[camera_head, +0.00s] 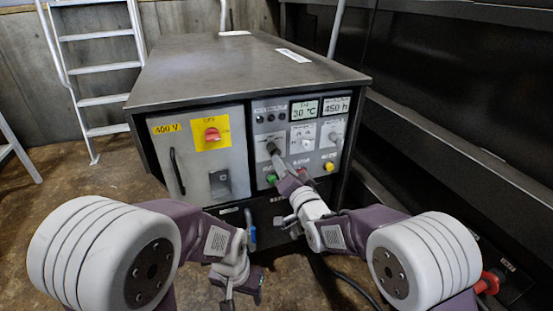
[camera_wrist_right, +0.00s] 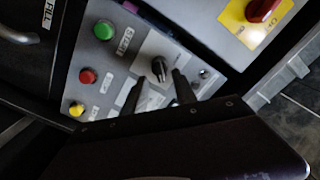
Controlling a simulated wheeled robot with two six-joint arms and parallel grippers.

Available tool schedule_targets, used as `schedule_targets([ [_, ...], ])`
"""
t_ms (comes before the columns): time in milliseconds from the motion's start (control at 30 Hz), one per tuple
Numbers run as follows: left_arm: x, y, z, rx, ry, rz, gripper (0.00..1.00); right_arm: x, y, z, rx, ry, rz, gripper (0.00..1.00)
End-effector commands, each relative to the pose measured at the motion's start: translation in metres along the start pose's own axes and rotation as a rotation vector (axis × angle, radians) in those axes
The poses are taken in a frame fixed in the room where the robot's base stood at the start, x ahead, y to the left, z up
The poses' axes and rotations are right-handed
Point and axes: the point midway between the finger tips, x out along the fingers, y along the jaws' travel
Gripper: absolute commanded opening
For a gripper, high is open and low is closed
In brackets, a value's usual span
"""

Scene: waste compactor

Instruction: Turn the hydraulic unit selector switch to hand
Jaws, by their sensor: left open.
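The selector switch, a black knob, sits on the light grey control panel of the hydraulic unit; it shows in the head view (camera_head: 271,147) and in the right wrist view (camera_wrist_right: 159,67). My right gripper (camera_head: 279,162) is at the panel, just below the knob in the head view. In the right wrist view its two dark fingers (camera_wrist_right: 158,80) are apart, with the knob between and just beyond their tips; I cannot tell whether they touch it. The switch labels are too small to read. My left gripper (camera_head: 243,290) is open and empty, low in front of the cabinet.
The panel also has a green button (camera_wrist_right: 103,30), a red button (camera_wrist_right: 87,76) and a yellow button (camera_wrist_right: 76,109) close by. A red rotary switch (camera_head: 212,134) on a yellow plate is on the cabinet door to the left. A ladder (camera_head: 98,68) stands behind left.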

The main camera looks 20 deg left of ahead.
Motion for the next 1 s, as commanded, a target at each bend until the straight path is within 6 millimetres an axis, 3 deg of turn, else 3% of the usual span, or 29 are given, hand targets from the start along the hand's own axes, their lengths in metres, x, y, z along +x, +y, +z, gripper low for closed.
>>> schedule_targets([
  [100,0.016,0.000,0.002,0.000,-0.001,0.000,0.58,0.025,0.004,0.003,0.000,0.003,-0.003,0.34],
  [300,0.025,-0.001,0.003,0.000,-0.001,0.000,0.58,0.054,0.002,0.002,0.000,0.002,-0.002,0.34],
  [667,0.026,-0.001,0.003,0.000,-0.001,0.000,0.58,0.063,0.001,0.000,0.000,0.000,0.000,0.34],
  [700,0.026,-0.001,0.003,0.000,-0.001,0.000,0.58,0.063,0.001,0.000,0.000,0.000,0.000,0.31],
  [800,0.026,-0.001,0.003,0.000,-0.001,0.000,0.58,0.063,0.001,0.000,0.000,0.001,0.000,0.03],
  [1000,0.026,-0.001,0.003,0.000,-0.001,0.000,0.58,0.063,0.001,0.000,-0.005,0.001,0.000,0.00],
])
